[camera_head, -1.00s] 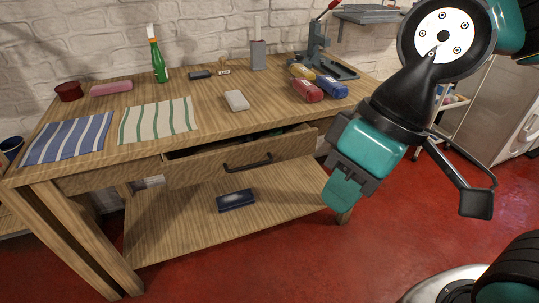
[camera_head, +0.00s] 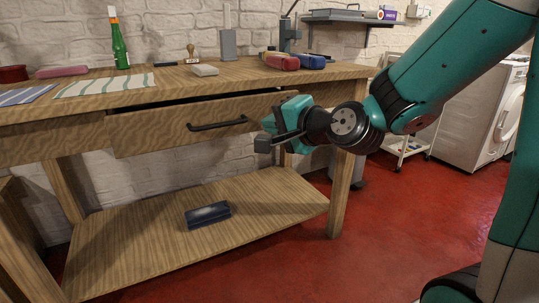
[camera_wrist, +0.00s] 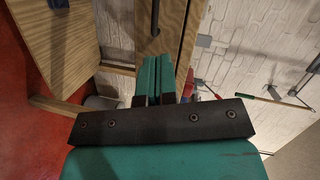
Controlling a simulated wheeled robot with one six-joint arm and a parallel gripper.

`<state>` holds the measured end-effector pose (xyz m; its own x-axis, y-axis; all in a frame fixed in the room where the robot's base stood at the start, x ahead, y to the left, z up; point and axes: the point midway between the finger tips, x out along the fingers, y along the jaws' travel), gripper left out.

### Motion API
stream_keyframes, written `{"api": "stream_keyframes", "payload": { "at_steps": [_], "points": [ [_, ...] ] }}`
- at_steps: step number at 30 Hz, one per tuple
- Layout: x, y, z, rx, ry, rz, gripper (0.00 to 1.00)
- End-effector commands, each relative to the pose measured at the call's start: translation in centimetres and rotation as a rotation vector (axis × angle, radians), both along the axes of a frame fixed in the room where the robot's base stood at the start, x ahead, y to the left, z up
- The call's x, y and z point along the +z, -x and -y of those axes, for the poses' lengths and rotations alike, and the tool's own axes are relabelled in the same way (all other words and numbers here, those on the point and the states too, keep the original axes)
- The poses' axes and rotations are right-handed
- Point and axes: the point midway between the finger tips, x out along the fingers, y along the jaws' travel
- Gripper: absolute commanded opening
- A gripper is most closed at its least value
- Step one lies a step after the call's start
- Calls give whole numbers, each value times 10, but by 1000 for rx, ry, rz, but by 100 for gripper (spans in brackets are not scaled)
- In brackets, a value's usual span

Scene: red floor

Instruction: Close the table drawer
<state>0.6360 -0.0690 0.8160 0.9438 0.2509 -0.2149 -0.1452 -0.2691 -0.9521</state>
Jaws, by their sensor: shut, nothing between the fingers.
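The table drawer (camera_head: 165,130) is a wooden front with a dark bar handle (camera_head: 217,124), set under the top of the wooden table (camera_head: 240,78). It stands partly open, with a dark gap along its upper edge. My teal gripper (camera_head: 272,128) is at the right end of the drawer front, just right of the handle. Its fingers are shut and empty. In the wrist view the closed fingertips (camera_wrist: 154,72) point at the wooden drawer front (camera_wrist: 172,32), with the dark handle (camera_wrist: 155,14) ahead. I cannot tell whether they touch the front.
On the tabletop are a green bottle (camera_head: 119,45), a striped cloth (camera_head: 105,86), a grey box (camera_head: 205,70) and a red object (camera_head: 282,61). A dark blue box (camera_head: 208,214) lies on the lower shelf. Red floor (camera_head: 400,225) is open to the right.

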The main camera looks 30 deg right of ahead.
Motion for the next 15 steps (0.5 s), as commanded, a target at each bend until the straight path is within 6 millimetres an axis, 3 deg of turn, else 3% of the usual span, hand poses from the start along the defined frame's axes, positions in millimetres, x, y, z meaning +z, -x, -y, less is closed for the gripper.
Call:
{"api": "stream_keyframes", "payload": {
  "at_steps": [1, 4, 9, 15],
  "points": [
    [-30, -6, 17, -68, -54, 33, 0],
    [-42, -12, 44, -175, -151, 102, 0],
    [-48, -15, 69, -269, -238, 173, 0],
    [-42, -22, 72, -278, -254, 183, 0]
  ]
}}
